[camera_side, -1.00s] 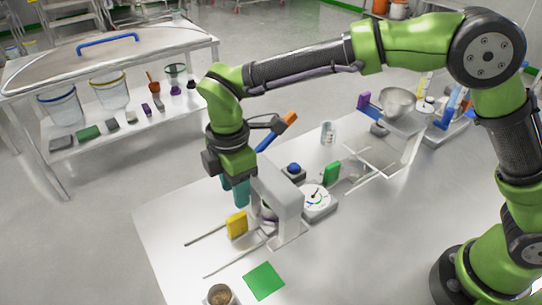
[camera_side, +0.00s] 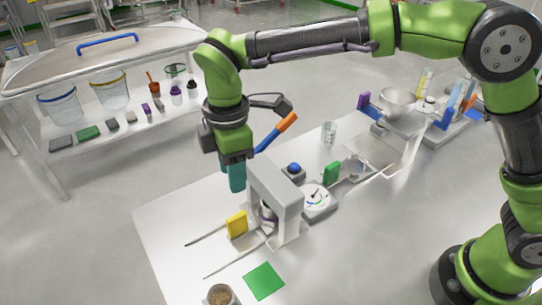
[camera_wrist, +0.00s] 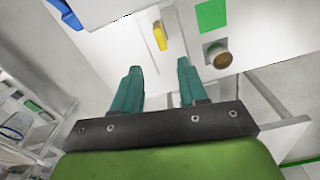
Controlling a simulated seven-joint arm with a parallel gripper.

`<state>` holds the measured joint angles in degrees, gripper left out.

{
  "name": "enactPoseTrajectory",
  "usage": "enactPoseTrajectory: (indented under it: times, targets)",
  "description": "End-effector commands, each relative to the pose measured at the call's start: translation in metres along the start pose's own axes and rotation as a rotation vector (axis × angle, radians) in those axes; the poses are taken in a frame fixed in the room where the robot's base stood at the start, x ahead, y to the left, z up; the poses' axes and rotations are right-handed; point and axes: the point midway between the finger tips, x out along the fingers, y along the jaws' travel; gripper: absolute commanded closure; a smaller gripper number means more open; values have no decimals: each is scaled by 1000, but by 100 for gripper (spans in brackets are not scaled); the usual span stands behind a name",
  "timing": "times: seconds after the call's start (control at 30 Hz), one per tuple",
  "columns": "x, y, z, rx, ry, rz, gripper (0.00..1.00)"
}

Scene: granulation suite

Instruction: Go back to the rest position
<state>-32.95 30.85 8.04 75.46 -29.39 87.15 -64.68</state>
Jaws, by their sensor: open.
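My gripper (camera_side: 237,178) hangs over the left back part of the white table, fingers pointing down, beside a grey arch-shaped stand (camera_side: 275,185). In the wrist view its two teal fingers (camera_wrist: 160,85) are apart with nothing between them. No held object shows. A yellow block (camera_side: 237,224) stands on the table in front of the stand, below my gripper; it also shows in the wrist view (camera_wrist: 160,38).
A green square (camera_side: 264,280) and a cup of brown grains (camera_side: 220,295) are at the table's front. A round dial (camera_side: 317,201), blue button (camera_side: 294,168), green block (camera_side: 332,172) and orange-handled lever (camera_side: 287,122) stand near the arch. A hooded bench (camera_side: 190,58) is behind left.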

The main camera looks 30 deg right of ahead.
Motion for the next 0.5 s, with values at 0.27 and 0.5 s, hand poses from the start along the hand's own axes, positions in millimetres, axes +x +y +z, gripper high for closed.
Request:
enactPoseTrajectory:
  times: [0.27, 0.5]
  targets:
    - [-18, -14, 68, 512, 107, 26, 57]
    - [-46, -36, 160, 1045, 289, 62, 57]
